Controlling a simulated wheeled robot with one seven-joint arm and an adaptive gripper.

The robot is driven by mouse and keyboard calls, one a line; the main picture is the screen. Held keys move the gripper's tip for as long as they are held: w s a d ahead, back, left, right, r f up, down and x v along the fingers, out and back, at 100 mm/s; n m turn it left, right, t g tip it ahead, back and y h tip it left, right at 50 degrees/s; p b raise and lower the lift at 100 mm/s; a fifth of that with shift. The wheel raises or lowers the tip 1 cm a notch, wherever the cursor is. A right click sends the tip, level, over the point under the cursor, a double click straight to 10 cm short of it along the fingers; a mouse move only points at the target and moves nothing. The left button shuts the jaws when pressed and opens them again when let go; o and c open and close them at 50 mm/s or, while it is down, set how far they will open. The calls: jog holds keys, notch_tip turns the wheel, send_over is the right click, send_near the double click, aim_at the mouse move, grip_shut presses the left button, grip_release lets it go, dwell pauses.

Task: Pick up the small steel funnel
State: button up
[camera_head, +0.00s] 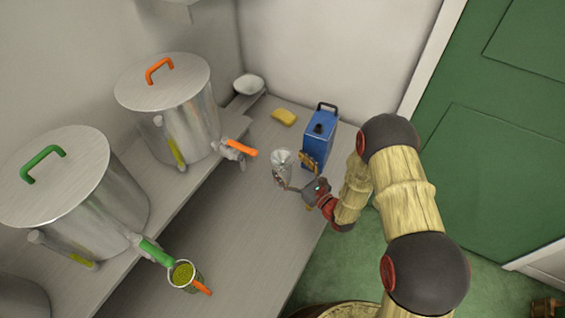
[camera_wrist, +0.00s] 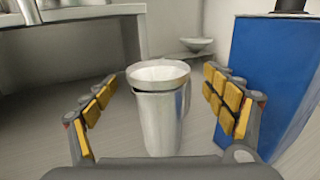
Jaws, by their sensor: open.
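The small steel funnel (camera_head: 282,155) appears as a pale, wide-mouthed cone in the mouth of a steel jug (camera_head: 281,173) on the counter. In the wrist view, the funnel's rim (camera_wrist: 158,70) sits on top of the upright jug (camera_wrist: 160,125), which has a handle on its right. The funnel's lower part is hidden inside the jug. My gripper (camera_head: 295,174) is open, with one yellow-padded finger on each side of the jug and funnel. It also shows in the wrist view (camera_wrist: 157,88), with gaps on both sides and nothing held.
A blue can (camera_head: 319,142) stands close to the right finger. A yellow sponge (camera_head: 284,117) and white bowl (camera_head: 249,84) lie farther back. Two lidded steel tanks (camera_head: 170,95) with taps stand left on a raised shelf. A green-filled cup (camera_head: 184,277) is below the green tap.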

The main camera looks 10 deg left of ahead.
aim_at(276, 152)
jog(key=b+x, duration=0.1)
jog(key=x, duration=0.2)
jog(key=shift+w+a, duration=0.15)
jog(key=shift+a, duration=0.2)
jog(key=c, duration=0.3)
jog(key=c, duration=0.8)
jog(key=shift+c, duration=0.2)
jog(key=shift+r, duration=0.1)
